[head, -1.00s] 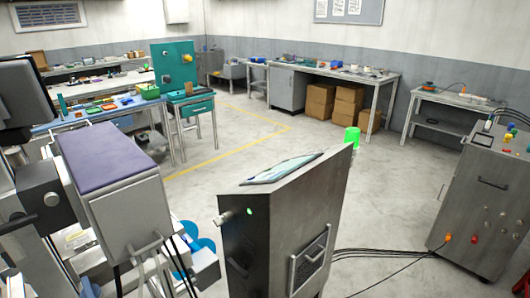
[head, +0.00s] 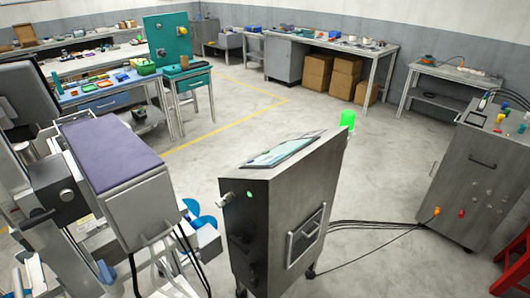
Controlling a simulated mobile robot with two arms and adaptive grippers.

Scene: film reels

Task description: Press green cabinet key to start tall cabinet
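A tall dark metal cabinet (head: 275,215) with a sloped top stands at the centre, upright on casters. A screen or panel (head: 283,149) lies on its sloped top. A small lit green key (head: 250,195) shows on its left edge, beside a pale knob (head: 226,198). A bright green lamp (head: 348,119) stands at its back right corner. A second grey cabinet (head: 480,175) at the right has several coloured buttons on top, one of them green (head: 521,128). I see neither of my grippers, and nothing touches the green key.
A purple-topped metal box (head: 108,156) with hoses stands close at the left. Cables (head: 375,224) run across the floor between the two cabinets. A red stand (head: 517,262) is at the right edge. Workbenches line the back. The middle floor is open.

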